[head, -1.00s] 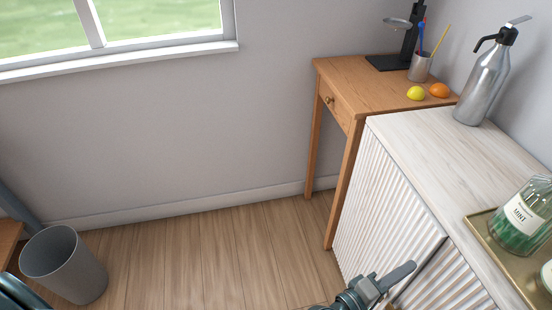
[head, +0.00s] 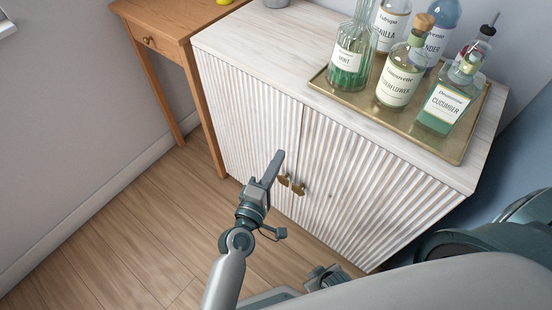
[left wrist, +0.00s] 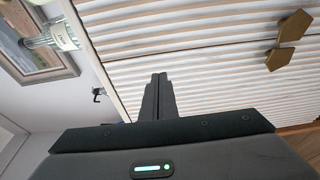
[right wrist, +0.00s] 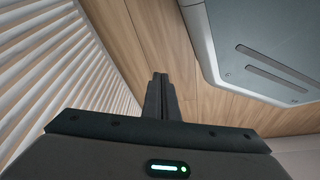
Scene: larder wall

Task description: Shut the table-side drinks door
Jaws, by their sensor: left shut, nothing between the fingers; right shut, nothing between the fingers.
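The table-side drinks door (head: 245,125) is the left ribbed white door of the cabinet, beside the wooden table. It looks flush or nearly flush with the other door (head: 375,175); I cannot tell if a small gap is left. Its brass handle (head: 283,180) sits by the seam, close to the other door's brass handle (head: 299,188). Both handles also show in the left wrist view (left wrist: 295,25). My left gripper (head: 279,154) is shut and empty, in front of the door near its handle; contact cannot be told. My right gripper (head: 318,271) is shut and empty, low before the cabinet.
A brass tray (head: 455,151) with several bottles stands on the cabinet top (head: 265,30). The wooden table (head: 165,18) adjoins the cabinet's left side. The wooden floor (head: 140,240) in front and to the left is clear.

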